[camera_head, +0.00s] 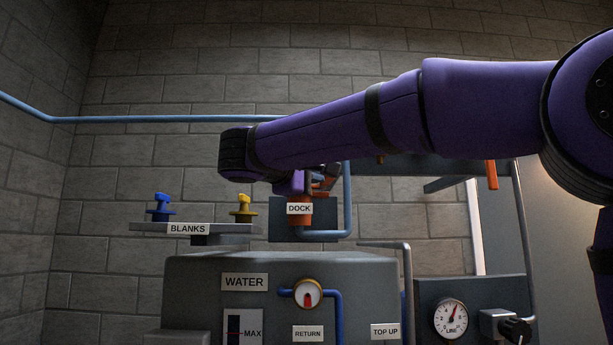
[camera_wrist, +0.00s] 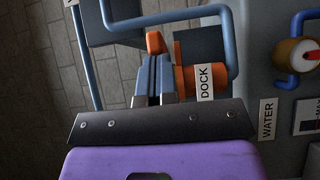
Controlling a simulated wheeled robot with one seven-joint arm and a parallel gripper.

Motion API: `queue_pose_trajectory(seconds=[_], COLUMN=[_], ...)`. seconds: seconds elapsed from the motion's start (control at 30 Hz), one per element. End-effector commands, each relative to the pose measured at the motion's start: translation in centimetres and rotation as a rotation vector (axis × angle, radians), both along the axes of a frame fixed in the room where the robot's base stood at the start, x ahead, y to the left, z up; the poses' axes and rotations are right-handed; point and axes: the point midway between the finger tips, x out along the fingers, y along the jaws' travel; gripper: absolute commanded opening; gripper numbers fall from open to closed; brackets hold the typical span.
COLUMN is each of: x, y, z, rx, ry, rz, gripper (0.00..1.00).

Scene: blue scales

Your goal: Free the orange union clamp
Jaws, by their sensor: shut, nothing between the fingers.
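The orange union clamp (camera_head: 299,229) is at the block labelled DOCK in the head view, partly hidden by the label and my gripper. In the wrist view its orange round body (camera_wrist: 187,78) is beside the DOCK label, and an orange lever-like piece (camera_wrist: 155,42) stands just past my fingertips. My gripper (camera_head: 322,180) is at the top of the clamp. In the wrist view my gripper (camera_wrist: 152,62) has its fingers together and empty, close beside the orange body. I cannot tell whether they touch the lever-like piece.
A shelf labelled BLANKS (camera_head: 150,227) holds a blue blank (camera_head: 161,208) and a yellow blank (camera_head: 243,209). The grey WATER tank (camera_head: 200,300) stands below, with a valve dial (camera_head: 307,293). Blue pipes (camera_head: 347,200) run close to the dock. A pressure gauge (camera_head: 451,318) is lower right.

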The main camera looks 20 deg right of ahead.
Motion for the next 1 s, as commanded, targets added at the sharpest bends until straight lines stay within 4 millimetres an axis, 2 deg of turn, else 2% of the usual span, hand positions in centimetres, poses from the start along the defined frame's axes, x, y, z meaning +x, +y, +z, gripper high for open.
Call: queue_pose_trajectory(seconds=[0.33, 1.0], x=[-0.1, -0.9], y=[-0.1, -1.7], z=[0.0, 0.0], rx=[0.0, 0.0], ry=[0.0, 0.0], rz=[0.011, 0.138], gripper=[0.0, 0.0])
